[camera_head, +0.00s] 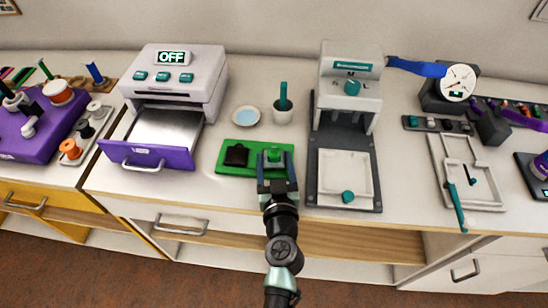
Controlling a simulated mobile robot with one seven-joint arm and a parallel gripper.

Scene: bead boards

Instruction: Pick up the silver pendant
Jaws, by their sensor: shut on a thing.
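My gripper (276,162) reaches over the right half of a green tray (225,167) on the counter. Its fingers are closed on a small silver-grey piece (273,155), which appears to be the silver pendant. A bright green block shows around this piece. The gripper hides much of it, and its exact shape is too small to tell. I cannot tell whether it is clear of the tray. A dark brown or black piece (237,155) sits on the left half of the tray.
A white oven marked OFF (190,75) with an open purple-fronted drawer (125,156) stands left. A grey press (350,90) stands close on the right.

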